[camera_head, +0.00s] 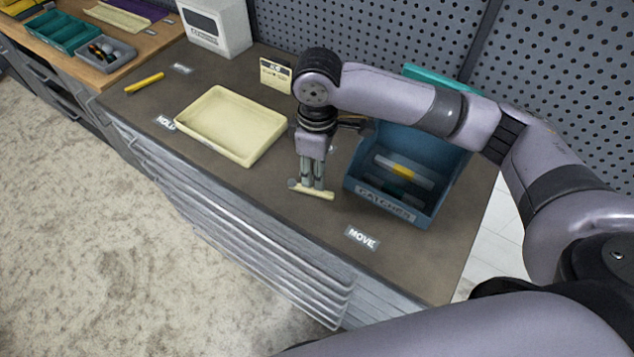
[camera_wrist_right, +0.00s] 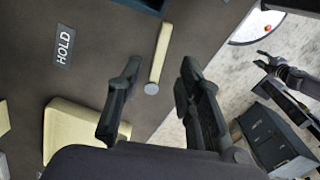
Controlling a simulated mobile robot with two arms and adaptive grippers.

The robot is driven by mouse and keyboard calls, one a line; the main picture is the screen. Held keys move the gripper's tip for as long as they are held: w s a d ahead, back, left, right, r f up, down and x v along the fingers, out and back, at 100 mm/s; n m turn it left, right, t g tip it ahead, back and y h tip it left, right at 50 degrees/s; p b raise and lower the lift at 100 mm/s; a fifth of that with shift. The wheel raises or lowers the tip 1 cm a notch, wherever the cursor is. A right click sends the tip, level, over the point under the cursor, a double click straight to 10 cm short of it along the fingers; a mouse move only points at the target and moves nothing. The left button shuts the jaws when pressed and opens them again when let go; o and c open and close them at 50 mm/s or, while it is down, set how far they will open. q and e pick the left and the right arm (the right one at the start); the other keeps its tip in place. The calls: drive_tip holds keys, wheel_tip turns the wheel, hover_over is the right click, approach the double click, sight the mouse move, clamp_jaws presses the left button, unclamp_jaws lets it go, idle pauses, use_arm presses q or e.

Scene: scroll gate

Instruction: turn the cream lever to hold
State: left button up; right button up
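The cream lever (camera_head: 316,193) is a short bar with a grey round end, low over the brown bench top. In the right wrist view the lever (camera_wrist_right: 162,48) runs away from its grey end. My right gripper (camera_head: 313,187) points down just over the lever; its fingers hide part of it. In the wrist view this gripper (camera_wrist_right: 160,72) is open, with the lever's grey end between the fingertips. I cannot tell whether they touch it. My left gripper (camera_wrist_right: 263,60) shows small, fingers apart.
A cream tray (camera_head: 213,145) lies left of the gripper. A blue bin (camera_head: 388,208) labelled CATCHES, holding several parts, stands close on its right. A yellow sign (camera_head: 275,74) and a white box (camera_head: 217,27) stand behind. The bench front near the lever is clear.

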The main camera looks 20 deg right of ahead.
sight(311, 191)
wheel_tip(311, 191, down, 6)
drive_tip(key=shift+f, duration=0.15)
idle(0.3)
clamp_jaws()
idle(0.7)
